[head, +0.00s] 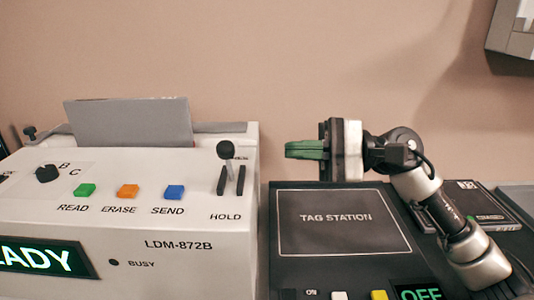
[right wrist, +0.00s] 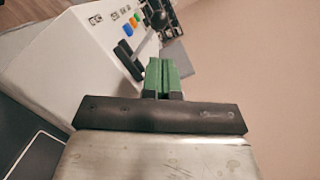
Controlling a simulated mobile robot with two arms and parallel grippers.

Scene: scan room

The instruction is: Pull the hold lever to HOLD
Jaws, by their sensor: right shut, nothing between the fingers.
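The hold lever (head: 228,162) has a dark round knob on a short stem. It stands up from two black slots above the word HOLD on the white LDM-872B machine (head: 200,265). My right gripper (head: 288,150) has green fingers, which are shut and empty. In the head view it is to the right of the lever, apart from it, over the back of the tag station. In the right wrist view the green fingers (right wrist: 165,75) point toward the machine, with the black slot pieces (right wrist: 130,58) just left of them. My left gripper is not in view.
The machine has green (head: 85,190), orange (head: 127,191) and blue (head: 174,192) buttons, a dial (head: 47,174) and a display (head: 45,259). A grey panel (head: 130,122) stands at its back. The dark tag station (head: 340,245) is to the right. A wall is behind.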

